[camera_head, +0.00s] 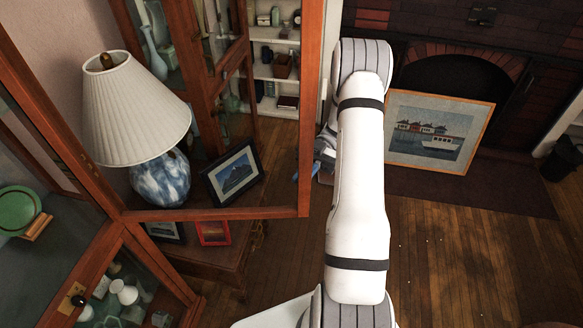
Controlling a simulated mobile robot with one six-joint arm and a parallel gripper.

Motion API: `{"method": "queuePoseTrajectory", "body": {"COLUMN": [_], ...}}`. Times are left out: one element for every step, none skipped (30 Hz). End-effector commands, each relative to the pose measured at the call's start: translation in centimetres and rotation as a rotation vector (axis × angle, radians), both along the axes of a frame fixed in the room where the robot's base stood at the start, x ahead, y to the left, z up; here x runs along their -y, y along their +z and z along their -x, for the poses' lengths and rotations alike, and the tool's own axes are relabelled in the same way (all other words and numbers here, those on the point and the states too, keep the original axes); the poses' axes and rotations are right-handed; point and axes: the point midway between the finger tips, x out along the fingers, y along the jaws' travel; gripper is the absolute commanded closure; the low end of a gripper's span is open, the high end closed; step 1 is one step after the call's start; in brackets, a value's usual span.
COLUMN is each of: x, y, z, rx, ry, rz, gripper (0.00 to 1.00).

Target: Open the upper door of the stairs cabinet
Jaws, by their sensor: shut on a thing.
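The upper door (311,110) of the wooden cabinet is a wood frame with glass. It stands swung open, with its free upright edge near the middle of the view and its bottom rail running left to the cabinet. My gripper (308,172) is at this free edge, partly behind the frame and partly covered by my white arm. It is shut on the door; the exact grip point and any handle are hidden. Below left is the lower door (118,240), with a dark knob on a brass plate (78,300).
Behind the glass, a lamp (135,110) and a framed picture (232,173) stand on a wooden surface. A green plate (17,210) shows at left. A boat painting (437,132) leans before the brick fireplace.

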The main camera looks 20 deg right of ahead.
Motion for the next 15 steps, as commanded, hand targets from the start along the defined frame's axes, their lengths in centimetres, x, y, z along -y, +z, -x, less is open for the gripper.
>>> {"method": "queuePoseTrajectory", "body": {"x": [0.08,0.22,0.36,0.43,0.49,0.53,0.54,0.54,0.53,0.52,0.5,0.48,0.47,0.47,0.45], "y": [-0.15,-0.16,-0.17,-0.18,-0.19,-0.2,-0.21,-0.22,-0.22,-0.23,-0.23,-0.24,-0.24,-0.24,-0.24], "z": [0.13,0.22,0.35,0.4,0.46,0.51,0.53,0.54,0.55,0.56,0.56,0.55,0.55,0.55,0.55], "rx": [0.002,0.002,0.002,0.002,0.002,0.002,0.003,0.003,0.003,0.003,0.003,0.003,0.003,0.003,0.003], "ry": [-0.006,-0.006,-0.006,-0.006,-0.005,-0.004,-0.002,-0.001,0.0,0.001,0.002,0.003,0.003,0.004,0.004], "rz": [0.0,0.0,0.0,0.0,0.0,0.0,0.0,0.0,0.0,0.0,0.001,0.001,0.001,0.002,0.002], "gripper": [1.0,1.0,1.0,1.0,1.0,1.0,1.0,1.0,1.0,1.0,1.0,1.0,1.0,1.0,1.0]}}
